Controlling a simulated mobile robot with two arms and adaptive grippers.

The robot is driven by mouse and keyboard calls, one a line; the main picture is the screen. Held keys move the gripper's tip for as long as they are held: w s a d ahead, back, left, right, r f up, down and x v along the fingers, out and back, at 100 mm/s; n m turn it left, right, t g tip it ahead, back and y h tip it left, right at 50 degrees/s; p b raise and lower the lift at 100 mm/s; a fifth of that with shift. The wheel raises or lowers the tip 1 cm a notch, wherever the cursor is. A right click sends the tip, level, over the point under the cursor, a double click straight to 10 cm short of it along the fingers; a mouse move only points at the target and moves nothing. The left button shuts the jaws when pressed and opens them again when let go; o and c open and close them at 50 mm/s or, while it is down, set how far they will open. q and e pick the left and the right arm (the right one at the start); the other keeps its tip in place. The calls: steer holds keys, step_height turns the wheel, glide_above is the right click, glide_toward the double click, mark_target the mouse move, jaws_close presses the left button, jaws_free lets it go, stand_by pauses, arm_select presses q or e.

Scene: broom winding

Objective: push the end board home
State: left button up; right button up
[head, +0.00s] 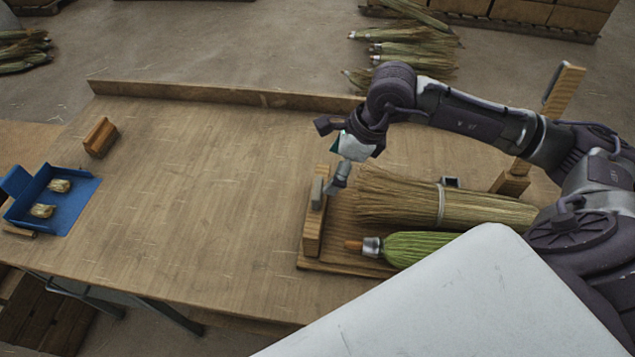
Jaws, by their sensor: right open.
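The end board (312,234) is a short upright wooden board at the left end of a wooden base (345,263) on the bench. A grey piece (317,193) sits at its top. My right gripper (337,187) is open, pointing down just right of the board's upper part; I cannot tell whether it touches. A bound bundle of straw (400,198) lies on the base to the right. A green bundle with a metal collar (415,249) and a wooden tip lies in front of it. My left gripper is not in view.
A wooden block (101,137) and a blue tray (60,184) with two small tan bundles are at the left. A low ledge (230,94) runs along the bench's back. An upright wooden post (560,92) stands at the right. The bench left of the end board is clear.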

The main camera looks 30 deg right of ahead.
mark_target(318, 187)
steer(key=p+x, duration=0.1)
steer(key=x, duration=0.6)
steer(key=shift+w+a+f+p, duration=0.1)
steer(key=shift+w+f+p, duration=0.15)
steer(key=shift+p, duration=0.15)
steer(key=shift+w+a+f, duration=0.1)
steer(key=shift+f, duration=0.45)
